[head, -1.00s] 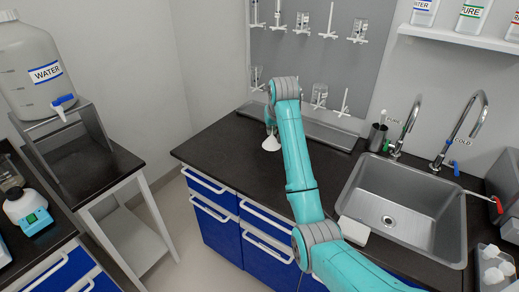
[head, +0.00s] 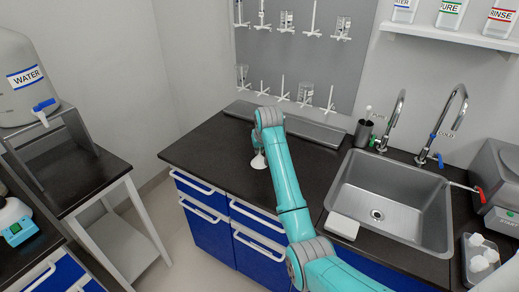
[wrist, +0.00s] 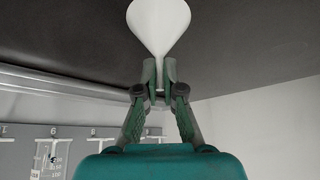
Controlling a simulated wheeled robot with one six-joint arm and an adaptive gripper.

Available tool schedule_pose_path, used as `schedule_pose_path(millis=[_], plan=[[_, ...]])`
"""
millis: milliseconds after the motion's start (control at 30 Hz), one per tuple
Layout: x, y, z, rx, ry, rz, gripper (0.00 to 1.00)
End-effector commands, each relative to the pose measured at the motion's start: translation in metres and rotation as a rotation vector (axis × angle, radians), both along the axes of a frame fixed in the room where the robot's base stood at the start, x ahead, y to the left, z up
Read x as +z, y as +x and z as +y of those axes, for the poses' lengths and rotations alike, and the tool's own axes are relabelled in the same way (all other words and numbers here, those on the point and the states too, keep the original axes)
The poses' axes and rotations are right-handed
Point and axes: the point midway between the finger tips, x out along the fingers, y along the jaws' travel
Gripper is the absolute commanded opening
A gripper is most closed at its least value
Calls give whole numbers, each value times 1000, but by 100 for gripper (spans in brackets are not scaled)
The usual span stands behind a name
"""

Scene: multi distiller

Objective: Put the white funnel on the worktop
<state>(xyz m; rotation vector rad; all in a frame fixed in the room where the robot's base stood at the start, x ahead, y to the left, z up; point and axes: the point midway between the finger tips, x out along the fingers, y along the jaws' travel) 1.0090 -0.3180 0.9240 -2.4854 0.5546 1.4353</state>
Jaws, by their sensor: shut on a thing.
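The white funnel (head: 259,162) is at the left part of the dark worktop (head: 205,152), with its wide mouth down. It also shows in the wrist view (wrist: 159,25), its cone flaring away from my gripper. My gripper (wrist: 160,76) is shut on the funnel's narrow stem. In the head view my teal arm hides most of the gripper. The mouth is at or just above the worktop surface; I cannot tell if it touches.
The worktop around the funnel is clear. A peg rack (head: 300,62) with glassware hangs behind, above a grey ledge (head: 290,125). The sink (head: 385,200) lies to the right. A side table (head: 92,185) with a water tank (head: 30,80) stands left, across a gap.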

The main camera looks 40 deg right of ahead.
Motion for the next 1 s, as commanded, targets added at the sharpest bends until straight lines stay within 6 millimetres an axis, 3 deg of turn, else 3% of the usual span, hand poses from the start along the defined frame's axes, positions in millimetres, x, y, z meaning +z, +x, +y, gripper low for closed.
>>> schedule_pose_path(millis=[67,100,200,633,1000], plan=[[-2,0,0,0,0,1,0],[-2,0,0,0,0,1,11],[-2,0,0,0,0,1,31],[8,-3,2,0,-1,-2,31],[69,-34,16,0,-1,-3,31]])
